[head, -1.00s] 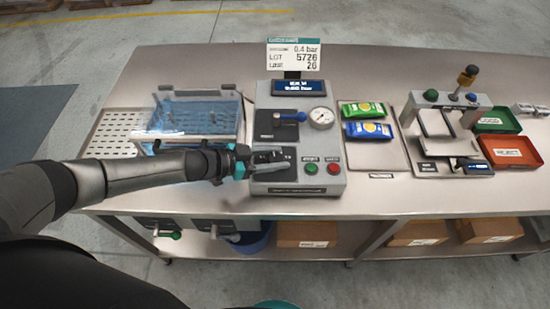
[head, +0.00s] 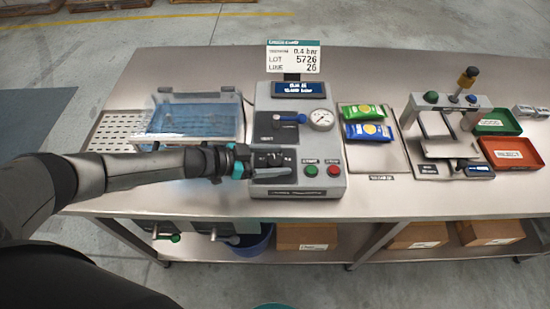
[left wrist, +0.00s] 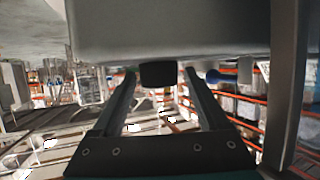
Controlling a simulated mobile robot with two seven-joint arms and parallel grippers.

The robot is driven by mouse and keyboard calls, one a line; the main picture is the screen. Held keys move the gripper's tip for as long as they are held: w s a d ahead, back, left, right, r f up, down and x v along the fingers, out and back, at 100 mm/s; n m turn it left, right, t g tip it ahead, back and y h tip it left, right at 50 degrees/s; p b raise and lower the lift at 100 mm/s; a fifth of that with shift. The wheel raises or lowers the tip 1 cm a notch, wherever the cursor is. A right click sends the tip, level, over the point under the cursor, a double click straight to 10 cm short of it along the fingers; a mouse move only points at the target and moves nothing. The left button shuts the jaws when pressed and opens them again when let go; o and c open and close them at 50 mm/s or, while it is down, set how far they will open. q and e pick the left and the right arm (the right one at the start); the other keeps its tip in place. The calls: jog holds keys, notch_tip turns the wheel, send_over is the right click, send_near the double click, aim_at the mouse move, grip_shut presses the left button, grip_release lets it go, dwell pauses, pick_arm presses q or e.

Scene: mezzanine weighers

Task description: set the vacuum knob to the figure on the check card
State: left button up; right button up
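In the left wrist view a dark knob (left wrist: 157,74) lies between the two open fingertips (left wrist: 161,80), with gaps at both sides. Whether the fingers reach past its face is unclear. In the head view the fingers partly hide the knob. The dial gauge (head: 321,118) is too small to read. My right gripper is out of view.
A clear-lidded tank (head: 195,118) is at left. Green (head: 365,112) and blue (head: 369,131) packets lie on a tray right of the machine.

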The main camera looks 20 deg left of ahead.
aim_at(275, 160)
pick_arm(q)
notch_tip(275, 160, up, 20)
jog(key=p, duration=0.6)
dwell(0.4)
